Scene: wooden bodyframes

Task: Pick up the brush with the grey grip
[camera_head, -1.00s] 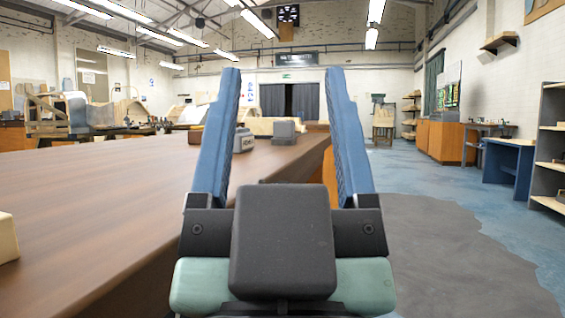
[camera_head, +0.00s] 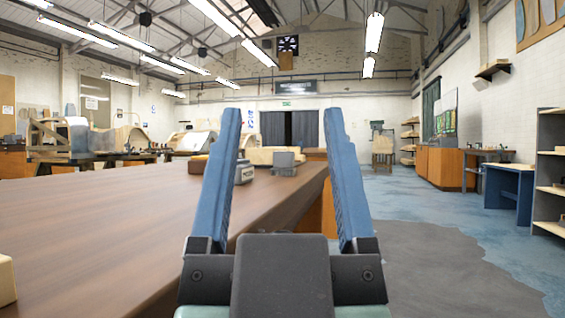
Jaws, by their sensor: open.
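My gripper (camera_head: 282,112) stands in the lower middle of the head view. Its two blue fingers are spread wide and point up and away, with nothing held between them. Beyond it, at the far end of the brown table, a small grey object (camera_head: 285,162) shows between the fingers, well apart from them. I cannot tell if it is the brush with the grey grip. A grey labelled object (camera_head: 243,173) sits to its left, partly hidden by the left finger. No brush can be made out clearly.
The long brown table (camera_head: 110,205) fills the left side, its right edge running behind my gripper. A pale block (camera_head: 6,281) lies at the far left edge. Open floor (camera_head: 440,262) is on the right, with a blue bench (camera_head: 508,186) and a grey shelf (camera_head: 550,175) beyond.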

